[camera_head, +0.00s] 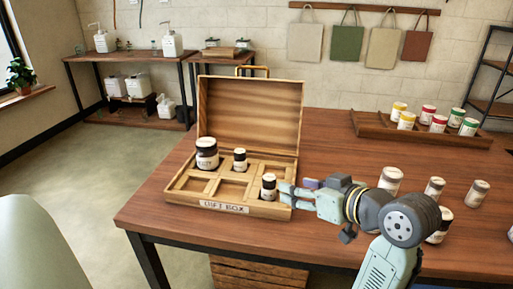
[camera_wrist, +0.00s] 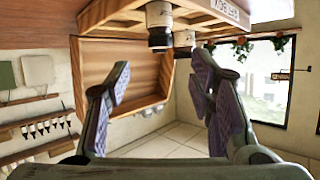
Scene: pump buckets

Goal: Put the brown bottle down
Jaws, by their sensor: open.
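The wooden gift box (camera_head: 252,208) stands open on the table with its lid raised. My gripper (camera_head: 287,192) is just right of that bottle, low by the box's right wall. In the wrist view my gripper (camera_wrist: 158,75) is open, its fingers apart with nothing clasped. The bottle (camera_wrist: 160,22) shows upside down beyond the fingertips. Another small bottle (camera_head: 240,160) and a large dark jar (camera_head: 207,154) stand in the rear compartments.
A wooden tray (camera_head: 362,123) with coloured jars lies at the table's back right. The table (camera_head: 165,205) is clear left of the box. The box's raised lid (camera_head: 250,112) stands behind the compartments.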

